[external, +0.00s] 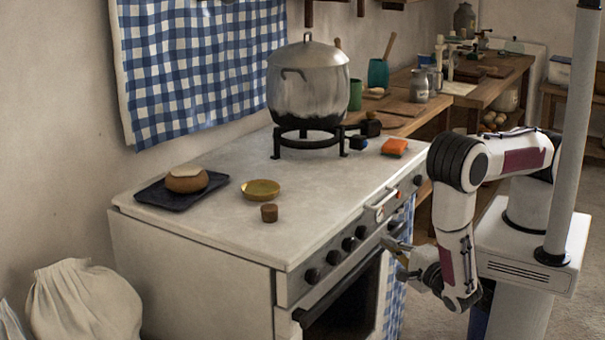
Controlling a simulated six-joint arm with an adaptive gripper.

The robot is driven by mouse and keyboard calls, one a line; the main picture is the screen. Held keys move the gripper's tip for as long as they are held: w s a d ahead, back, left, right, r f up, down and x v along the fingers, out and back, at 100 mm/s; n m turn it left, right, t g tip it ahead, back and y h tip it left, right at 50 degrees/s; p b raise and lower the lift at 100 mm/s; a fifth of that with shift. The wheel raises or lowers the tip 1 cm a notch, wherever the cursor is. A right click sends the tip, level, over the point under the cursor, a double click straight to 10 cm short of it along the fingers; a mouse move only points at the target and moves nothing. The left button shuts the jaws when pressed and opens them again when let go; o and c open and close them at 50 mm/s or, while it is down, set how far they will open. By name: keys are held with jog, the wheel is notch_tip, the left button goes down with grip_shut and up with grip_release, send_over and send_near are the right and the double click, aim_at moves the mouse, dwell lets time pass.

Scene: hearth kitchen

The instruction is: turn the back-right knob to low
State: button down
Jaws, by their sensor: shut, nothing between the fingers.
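The white stove (225,235) has a row of dark round knobs on its front panel, including a near one (312,275), middle ones (349,243) and a far one (418,180). I cannot tell which is the back-right knob, and their settings are too small to read. My gripper (392,246) is in front of the stove, low beside the front panel and close to the oven door's far side. It is shut and empty. I cannot tell whether it touches the stove.
A large metal pot (308,85) stands on a black burner stand (300,142) on the stove top. An orange sponge (395,147), a yellow dish (261,189), a small brown cup (269,212) and a dark tray (160,198) with a bread-like loaf (187,180) also lie there.

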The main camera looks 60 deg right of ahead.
aim_at(355, 236)
jog(key=shift+w, duration=0.1)
jog(key=shift+w, duration=3.4)
jog(key=shift+d+f, duration=0.15)
jog(key=shift+d, duration=0.1)
jog(key=shift+a+f, duration=0.1)
jog(key=shift+f, duration=0.7)
jog(key=shift+d+f, duration=0.2)
jog(key=shift+f, duration=0.25)
jog(key=shift+a+f, duration=0.15)
jog(key=shift+a, duration=0.3)
jog(key=s, duration=0.6)
dwell(0.6)
